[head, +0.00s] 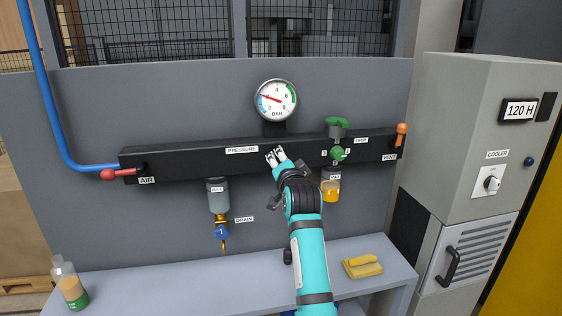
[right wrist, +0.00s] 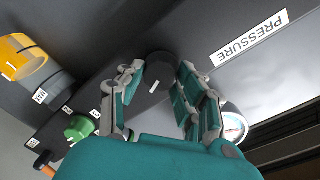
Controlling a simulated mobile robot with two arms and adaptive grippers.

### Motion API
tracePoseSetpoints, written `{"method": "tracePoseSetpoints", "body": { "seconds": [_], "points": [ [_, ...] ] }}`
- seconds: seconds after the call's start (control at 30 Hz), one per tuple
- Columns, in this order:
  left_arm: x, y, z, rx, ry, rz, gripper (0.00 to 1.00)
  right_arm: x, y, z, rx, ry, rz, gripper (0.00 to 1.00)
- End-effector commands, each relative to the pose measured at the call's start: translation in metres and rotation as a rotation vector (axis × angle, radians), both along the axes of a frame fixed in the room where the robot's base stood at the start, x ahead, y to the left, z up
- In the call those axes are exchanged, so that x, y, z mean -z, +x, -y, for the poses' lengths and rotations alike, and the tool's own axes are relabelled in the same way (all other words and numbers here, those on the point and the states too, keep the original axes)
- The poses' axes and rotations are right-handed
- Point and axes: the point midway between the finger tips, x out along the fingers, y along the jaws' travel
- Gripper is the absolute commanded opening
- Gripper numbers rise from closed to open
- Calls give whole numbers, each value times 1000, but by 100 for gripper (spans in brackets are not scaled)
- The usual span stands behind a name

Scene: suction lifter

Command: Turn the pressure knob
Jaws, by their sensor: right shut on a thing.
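The dark round pressure knob (right wrist: 155,68) with a white mark sits between my right gripper's fingertips in the right wrist view. My right gripper (head: 275,157) is shut on it, at the black manifold bar (head: 190,157). In the head view the knob is hidden by the fingers. The PRESSURE label (head: 242,150) is just left of the gripper; it also shows in the right wrist view (right wrist: 249,38). The round BAR gauge (head: 275,101) is above, its red needle pointing left and slightly up. My left gripper is not in view.
A yellow-filled bowl (head: 330,190) hangs under the bar just right of my arm, below a green knob (head: 338,153). A clear bowl (head: 217,195) hangs to the left. The shelf (head: 200,283) below holds a bottle (head: 70,287) and yellow cloth (head: 362,266). A grey cabinet (head: 455,130) stands right.

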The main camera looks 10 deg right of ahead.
Motion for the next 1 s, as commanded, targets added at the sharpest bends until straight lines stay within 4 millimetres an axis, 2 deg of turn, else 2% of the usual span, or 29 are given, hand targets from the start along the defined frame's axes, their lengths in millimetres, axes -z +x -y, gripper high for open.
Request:
{"method": "tracePoseSetpoints", "body": {
  "seconds": [0.37,0.4,0.57,0.87,1.0],
  "points": [
    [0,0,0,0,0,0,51,1,0,0,0,4,-3,2],
    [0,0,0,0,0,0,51,1,0,0,0,4,-3,36],
    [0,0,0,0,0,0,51,1,0,0,1,3,-2,56],
    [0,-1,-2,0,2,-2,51,-2,0,0,0,3,0,57],
    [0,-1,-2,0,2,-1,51,-17,0,0,0,4,4,57]
  ]
}}
